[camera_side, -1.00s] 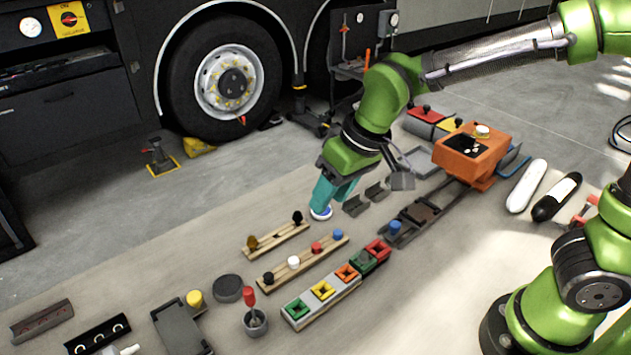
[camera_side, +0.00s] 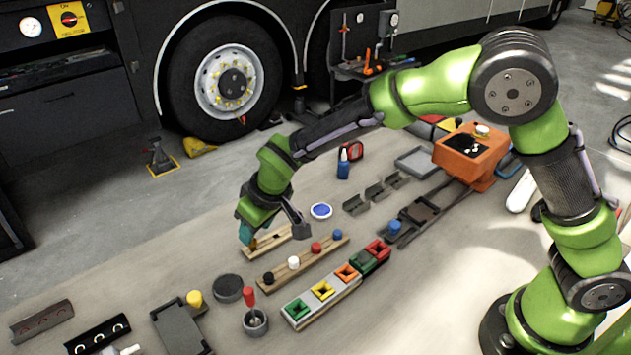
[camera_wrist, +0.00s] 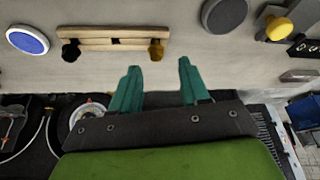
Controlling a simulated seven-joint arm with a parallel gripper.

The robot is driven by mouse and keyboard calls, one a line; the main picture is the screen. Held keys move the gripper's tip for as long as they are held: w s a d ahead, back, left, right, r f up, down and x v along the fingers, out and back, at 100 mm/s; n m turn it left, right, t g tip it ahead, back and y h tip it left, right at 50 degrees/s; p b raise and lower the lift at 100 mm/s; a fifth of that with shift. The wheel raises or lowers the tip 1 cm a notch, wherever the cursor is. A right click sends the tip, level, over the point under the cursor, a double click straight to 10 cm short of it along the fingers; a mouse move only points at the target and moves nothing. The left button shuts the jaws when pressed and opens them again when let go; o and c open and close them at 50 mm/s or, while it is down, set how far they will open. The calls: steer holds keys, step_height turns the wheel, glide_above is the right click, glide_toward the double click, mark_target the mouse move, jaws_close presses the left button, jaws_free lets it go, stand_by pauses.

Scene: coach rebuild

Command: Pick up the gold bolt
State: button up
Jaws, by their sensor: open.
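The gold bolt (camera_wrist: 157,50) stands at one end of a wooden rack (camera_wrist: 115,33) in the wrist view, with a dark bolt (camera_wrist: 71,51) at the other end. My gripper (camera_wrist: 158,66) is open and empty, its two teal fingers apart. In the wrist view the gold bolt appears just beyond the fingertips, lined up with the gap between them. In the side view my gripper (camera_side: 247,236) is low over the left end of the rack (camera_side: 280,238). There the fingers mostly hide the gold bolt, and my arm hides the dark bolt.
A second rack (camera_side: 303,262) with black, white, red and blue pegs lies close in front. A white-rimmed blue disc (camera_side: 321,210) lies to the right.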

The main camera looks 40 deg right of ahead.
mark_target(253, 246)
steer(key=shift+d+x, duration=0.15)
steer(key=shift+x, duration=1.4)
steer(key=shift+d+x, duration=0.15)
steer(key=shift+x, duration=1.4)
steer(key=shift+c, duration=0.3)
jaws_close()
